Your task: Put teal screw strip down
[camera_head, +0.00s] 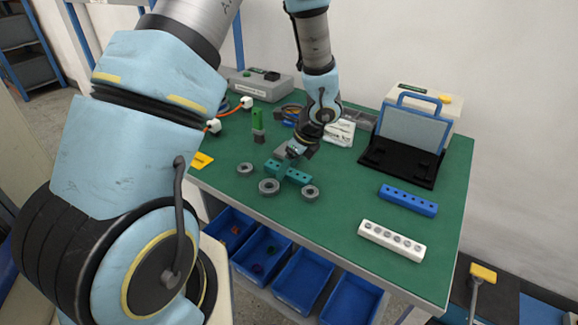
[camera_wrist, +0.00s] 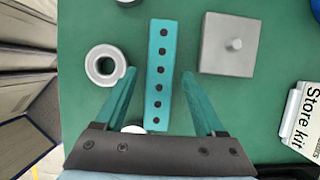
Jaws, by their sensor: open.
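The teal screw strip (camera_head: 299,178) lies on the green table top among grey rings. In the wrist view the strip (camera_wrist: 161,60) is a long flat bar with a row of several dark holes, pointing away from my gripper. My gripper (camera_wrist: 158,73) is open, with one teal finger on each side of the strip and a visible gap to both. In the head view my gripper (camera_head: 290,164) is low over the strip and hides part of it. The strip's near end lies close to the gripper's dark palm.
A blue strip (camera_head: 408,200), a white strip (camera_head: 391,240) and a black stand (camera_head: 402,160) are on the table's right. Blue bins (camera_head: 303,278) sit below the front edge.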

